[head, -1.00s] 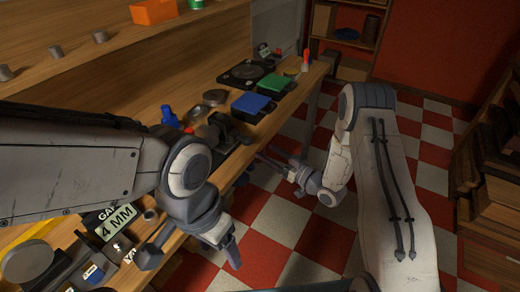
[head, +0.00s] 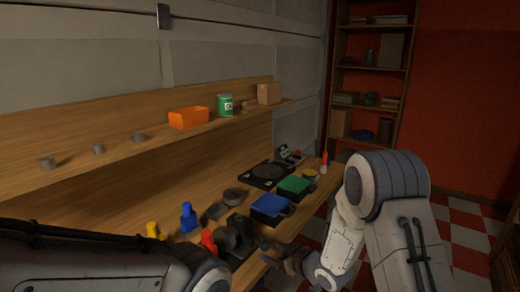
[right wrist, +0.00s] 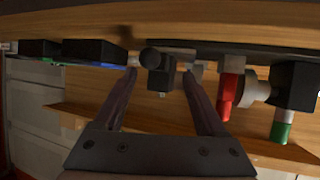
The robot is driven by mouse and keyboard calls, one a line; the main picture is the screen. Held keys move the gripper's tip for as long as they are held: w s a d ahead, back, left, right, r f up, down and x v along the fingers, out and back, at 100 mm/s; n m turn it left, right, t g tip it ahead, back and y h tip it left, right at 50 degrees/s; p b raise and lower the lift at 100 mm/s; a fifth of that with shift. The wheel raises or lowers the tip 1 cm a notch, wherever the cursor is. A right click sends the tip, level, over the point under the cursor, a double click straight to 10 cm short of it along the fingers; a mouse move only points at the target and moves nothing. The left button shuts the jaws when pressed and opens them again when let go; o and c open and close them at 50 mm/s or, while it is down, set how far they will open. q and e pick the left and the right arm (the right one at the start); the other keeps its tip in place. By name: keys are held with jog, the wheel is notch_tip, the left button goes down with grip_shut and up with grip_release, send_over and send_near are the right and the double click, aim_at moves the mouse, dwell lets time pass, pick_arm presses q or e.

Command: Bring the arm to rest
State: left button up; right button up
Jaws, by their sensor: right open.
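My right arm comes in at the lower right of the head view. Its gripper (head: 270,252) is at the bench's front edge, close to a dark holder (head: 236,238). In the right wrist view the two fingers of my right gripper (right wrist: 160,74) stand apart, with nothing seen gripped between them. A small dark block (right wrist: 160,80) shows beyond the gap; I cannot tell how far off it is. My left arm crosses the lower left of the head view, and its gripper is out of frame.
The wooden bench (head: 150,205) holds a blue box (head: 271,206), a green box (head: 294,185), a black turntable-like device (head: 262,174) and red, blue and yellow bottles. An orange bin (head: 188,118) and green can (head: 225,104) stand on the shelf above. Checkered floor lies at right.

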jog(key=s+r+g+h+p, duration=0.1)
jog(key=s+r+g+h, duration=0.2)
jog(key=s, duration=1.5)
jog(key=s+r+g+h, duration=0.3)
jog(key=s+r+g, duration=0.4)
jog(key=s, duration=1.1)
notch_tip(320, 180, up, 2)
jog(key=shift+s+d+r+p, duration=0.15)
jog(key=shift+s+p, duration=0.05)
jog(key=shift+p, duration=0.15)
